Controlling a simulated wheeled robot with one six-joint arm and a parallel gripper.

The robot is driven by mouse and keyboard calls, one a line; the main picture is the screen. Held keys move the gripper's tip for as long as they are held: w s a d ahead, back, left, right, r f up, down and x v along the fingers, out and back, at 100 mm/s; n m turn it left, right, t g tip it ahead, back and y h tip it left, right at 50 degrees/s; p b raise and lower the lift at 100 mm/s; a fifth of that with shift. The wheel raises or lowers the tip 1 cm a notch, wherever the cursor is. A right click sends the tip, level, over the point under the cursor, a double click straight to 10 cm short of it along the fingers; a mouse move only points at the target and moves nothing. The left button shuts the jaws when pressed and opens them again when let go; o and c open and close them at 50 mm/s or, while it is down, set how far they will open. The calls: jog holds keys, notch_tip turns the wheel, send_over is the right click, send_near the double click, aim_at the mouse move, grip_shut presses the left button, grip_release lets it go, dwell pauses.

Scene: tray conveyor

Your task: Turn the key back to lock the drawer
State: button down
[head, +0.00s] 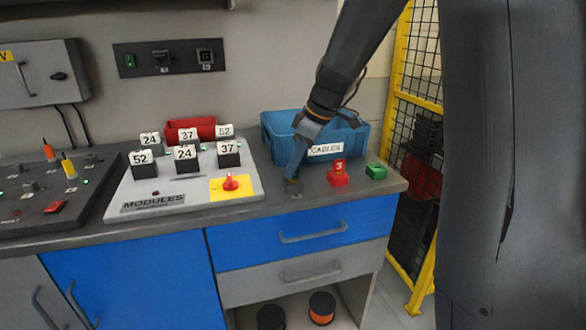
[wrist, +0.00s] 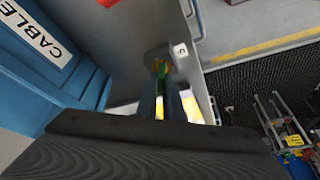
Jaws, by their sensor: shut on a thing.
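My gripper (head: 291,179) points down at the front of the worktop, left of the red numbered block. Its blue fingers (wrist: 162,88) are closed on a small greenish-yellow key (wrist: 160,68) in the wrist view. The key is at a small grey lock block (wrist: 156,52); how far it is turned I cannot tell. In the head view the fingers mostly hide the key and lock. The blue drawer (head: 312,232) below has a grey handle (head: 314,233), and its front looks flush with the cabinet.
A blue bin (head: 271,129) labelled CABLES stands just behind my gripper. A red block (head: 338,178) marked 3 and a green block (head: 376,171) stand to the right. The MODULES panel (head: 219,200) lies to the left. A yellow-framed mesh fence (head: 420,100) stands beyond the worktop's right end.

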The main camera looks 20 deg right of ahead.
jog(key=shift+n, duration=0.8)
jog(key=shift+n+g+y+b, duration=0.3)
jog(key=shift+n+g+b, duration=0.3)
jog(key=shift+n, duration=0.7)
jog(key=shift+n+g, duration=0.3)
jog(key=shift+n, duration=0.1)
jog(key=shift+n+g, duration=0.4)
jog(key=shift+n, duration=0.7)
jog(key=shift+n+g+p, duration=0.45)
jog(key=shift+n+g, duration=0.15)
jog(key=shift+n, duration=0.9)
